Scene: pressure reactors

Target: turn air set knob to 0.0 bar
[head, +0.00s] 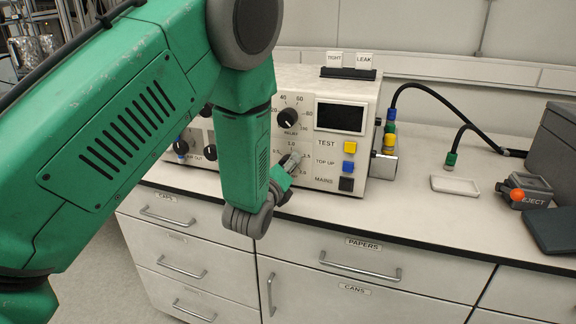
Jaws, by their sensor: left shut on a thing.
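The white control box (323,166) stands on the counter in the head view. My left arm covers the left part of the box. My right gripper is not in view.
Yellow (351,147), blue (349,162) and black (346,184) buttons lie right of the gripper. A dark display (340,117) is above them. A black hose (440,92) leaves the box's right side. A small white tray (455,185) and an EJECT device (526,192) stand right.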

